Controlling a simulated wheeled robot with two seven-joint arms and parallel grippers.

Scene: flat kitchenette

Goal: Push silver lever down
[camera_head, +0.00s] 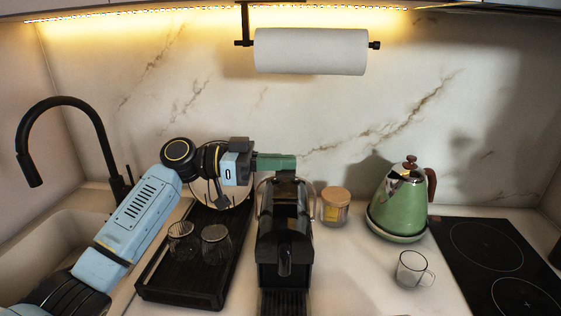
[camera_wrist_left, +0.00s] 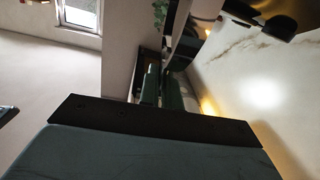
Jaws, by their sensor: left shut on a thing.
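The black coffee machine (camera_head: 285,240) stands on the counter in the middle of the head view. Its thin silver lever (camera_head: 259,192) shows as a curved loop around the upper part of the machine. My left gripper (camera_head: 276,162) comes in from the left, with its green fingers level over the back top of the machine, at the top of the loop. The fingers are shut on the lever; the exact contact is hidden. In the left wrist view the green fingers (camera_wrist_left: 165,92) are close together, and the lever cannot be made out. My right gripper is not in view.
A black tray (camera_head: 180,292) with two glasses (camera_head: 215,243) is left of the machine. A lidded jar (camera_head: 335,206), a green kettle (camera_head: 400,205) and a glass mug (camera_head: 411,268) stand to the right, before the hob (camera_head: 490,260). A paper roll (camera_head: 310,51) hangs above.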

